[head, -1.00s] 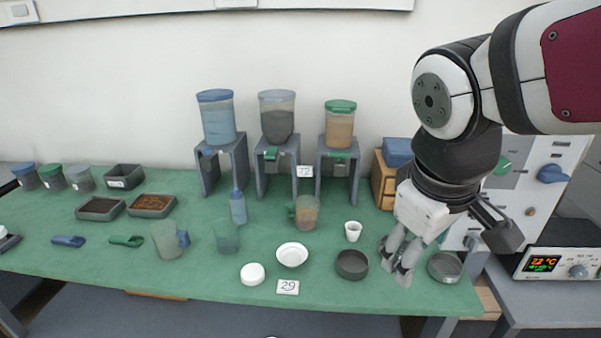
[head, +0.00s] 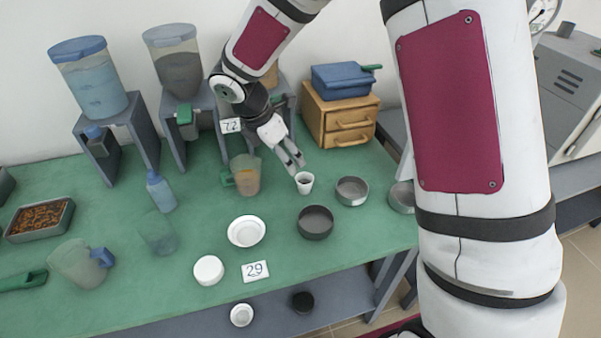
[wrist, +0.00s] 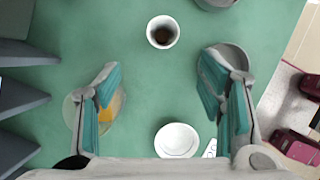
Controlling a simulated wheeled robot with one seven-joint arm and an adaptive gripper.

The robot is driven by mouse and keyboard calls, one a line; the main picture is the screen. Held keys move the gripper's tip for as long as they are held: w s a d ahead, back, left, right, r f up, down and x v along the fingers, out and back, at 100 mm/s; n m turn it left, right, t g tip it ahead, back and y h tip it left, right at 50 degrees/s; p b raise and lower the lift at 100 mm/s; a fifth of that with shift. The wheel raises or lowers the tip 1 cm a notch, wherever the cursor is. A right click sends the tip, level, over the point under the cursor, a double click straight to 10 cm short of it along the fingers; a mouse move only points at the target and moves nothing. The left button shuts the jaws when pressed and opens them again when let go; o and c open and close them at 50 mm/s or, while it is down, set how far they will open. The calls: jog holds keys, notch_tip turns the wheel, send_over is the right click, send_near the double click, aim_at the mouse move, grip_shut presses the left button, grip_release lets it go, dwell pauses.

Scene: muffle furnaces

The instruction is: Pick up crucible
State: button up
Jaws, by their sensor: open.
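The crucible, a small white cup (head: 304,184), stands upright on the green bench in the head view. In the wrist view, the crucible (wrist: 163,32) shows at top centre with a dark inside. My gripper (head: 291,158) is open and empty, just behind and above the crucible in the head view. In the wrist view, my gripper (wrist: 161,68) has its fingers wide apart, with the crucible ahead of the gap between them and touching neither finger.
A jug with orange contents (head: 247,175) stands left of the crucible. Dark dish (head: 315,222), grey dish (head: 352,190) and white bowl (head: 247,231) are nearby. Dispensers on stands (head: 142,130) and a wooden drawer box (head: 340,115) stand behind.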

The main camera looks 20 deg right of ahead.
send_near(305, 180)
jog(key=f, duration=0.3)
jog(key=shift+s, duration=0.3)
jog(key=d+f, duration=0.2)
jog(key=f, duration=0.1)
jog(key=shift+w+d+f, duration=0.1)
jog(key=shift+d+f, duration=0.1)
jog(key=shift+d, duration=0.1)
jog(key=shift+w+d+f, duration=0.15)
jog(key=shift+d+f, duration=0.05)
jog(key=shift+f, duration=0.3)
jog(key=c, duration=1.2)
